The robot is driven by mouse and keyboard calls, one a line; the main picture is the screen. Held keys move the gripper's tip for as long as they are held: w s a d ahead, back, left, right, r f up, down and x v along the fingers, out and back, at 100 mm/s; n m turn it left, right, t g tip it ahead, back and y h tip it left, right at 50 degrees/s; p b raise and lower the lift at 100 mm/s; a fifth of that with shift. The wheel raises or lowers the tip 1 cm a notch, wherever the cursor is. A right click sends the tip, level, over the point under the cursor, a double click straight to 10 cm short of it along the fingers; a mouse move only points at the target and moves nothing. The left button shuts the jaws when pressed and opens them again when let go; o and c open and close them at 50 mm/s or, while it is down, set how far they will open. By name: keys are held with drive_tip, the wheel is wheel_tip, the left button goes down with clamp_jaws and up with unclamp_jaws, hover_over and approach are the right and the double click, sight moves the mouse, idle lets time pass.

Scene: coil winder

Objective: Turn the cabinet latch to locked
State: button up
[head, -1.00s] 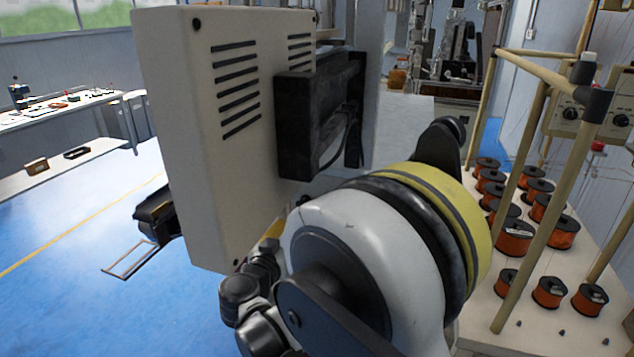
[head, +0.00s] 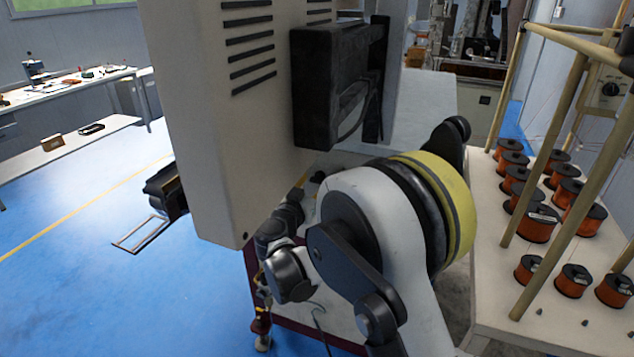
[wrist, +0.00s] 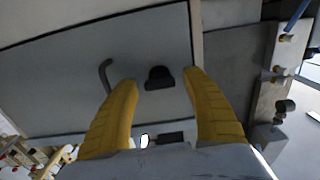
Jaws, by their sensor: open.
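In the wrist view, a grey cabinet door panel (wrist: 60,85) spans the picture. A small black latch knob (wrist: 159,77) sits on it, and I cannot tell which way it is turned. A dark bent handle (wrist: 106,75) sticks out to its left. My gripper (wrist: 161,79) has two yellow fingers spread apart with nothing between them in its hold. The knob appears between the fingertips in the picture, seemingly beyond them; no contact shows. In the head view my gripper and the latch cannot be made out.
In the head view, a beige vented box (head: 205,130) with a black unit (head: 335,85) fills the upper middle. A rack of orange wire spools (head: 538,224) stands at right. A workbench (head: 70,92) is far left.

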drive_tip(key=shift+c, duration=0.5)
drive_tip(key=c, duration=1.1)
drive_tip(key=shift+n, duration=0.3)
drive_tip(key=n, duration=0.3)
drive_tip(key=shift+w+a+n, duration=0.1)
drive_tip(key=shift+n, duration=0.3)
drive_tip(key=n+b, duration=0.1)
drive_tip(key=n, duration=0.8)
drive_tip(key=shift+a+f, duration=0.1)
drive_tip(key=shift+n, duration=2.2)
